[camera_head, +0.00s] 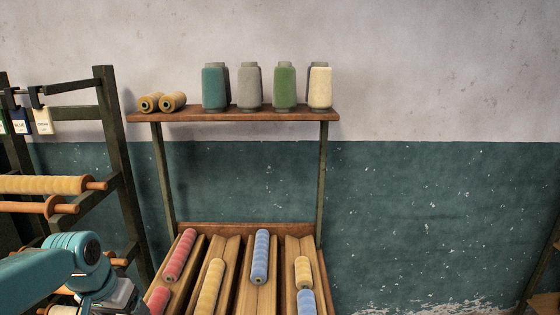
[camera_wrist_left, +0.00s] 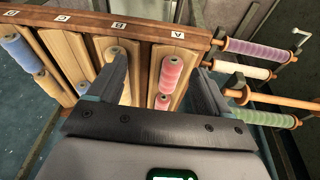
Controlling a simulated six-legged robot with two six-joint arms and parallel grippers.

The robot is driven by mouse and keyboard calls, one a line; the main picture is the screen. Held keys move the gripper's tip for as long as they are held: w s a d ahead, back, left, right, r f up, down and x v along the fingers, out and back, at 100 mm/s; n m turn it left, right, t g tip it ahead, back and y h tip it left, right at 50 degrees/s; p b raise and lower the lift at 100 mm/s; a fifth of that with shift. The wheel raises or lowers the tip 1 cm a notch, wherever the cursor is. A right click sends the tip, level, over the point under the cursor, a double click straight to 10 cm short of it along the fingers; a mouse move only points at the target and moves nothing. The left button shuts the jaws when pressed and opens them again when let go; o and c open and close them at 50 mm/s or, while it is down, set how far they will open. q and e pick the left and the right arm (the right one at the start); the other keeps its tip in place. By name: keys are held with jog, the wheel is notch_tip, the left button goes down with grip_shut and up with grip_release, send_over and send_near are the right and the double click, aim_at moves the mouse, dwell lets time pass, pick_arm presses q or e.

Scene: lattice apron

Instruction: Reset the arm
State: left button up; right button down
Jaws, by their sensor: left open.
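My left arm (camera_head: 75,248) reaches in from the lower left in the head view, beside the slatted spool rack. The gripper end is low at the bottom edge there and partly cut off. In the left wrist view my left gripper (camera_wrist_left: 158,68) has its two fingers wide apart with nothing held between them. Beyond the gap two red spools (camera_wrist_left: 172,72) lie in the lane marked A. The left finger overlaps a pale yellow spool (camera_wrist_left: 116,54) in the lane marked B. My right gripper is in neither view.
Left of the spool rack (camera_head: 270,229) stands a dark frame (camera_head: 117,170) with yellow rolls (camera_head: 40,184) on pegs, close to my arm. A shelf (camera_head: 235,115) above holds several thread cones. The space before the right wall (camera_head: 430,220) is clear.

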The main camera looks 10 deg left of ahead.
pick_arm(q)
jog(key=s+d+f+h+b, duration=0.15)
jog(key=d+f, duration=0.35)
jog(key=f, duration=0.5)
jog(key=s+d+f+g+b, duration=0.1)
jog(key=d+f+b, duration=0.1)
jog(key=d+f, duration=0.5)
jog(key=s+d+f+h+b, duration=0.15)
jog(key=d+f, duration=0.25)
jog(key=f, duration=0.8)
jog(key=s+d+f+b, duration=0.1)
jog(key=s+d+f, duration=0.3)
jog(key=s+f, duration=0.2)
jog(key=s+d+f+n+g+b, duration=0.1)
jog(key=s+d+f+b, duration=0.1)
jog(key=s+d+f, duration=0.2)
jog(key=s+f, duration=0.3)
jog(key=s, duration=0.3)
jog(key=shift+s+d+f+g+h, duration=0.2)
jog(key=shift+d+f+g+h, duration=0.05)
jog(key=shift+d+g+h, duration=0.05)
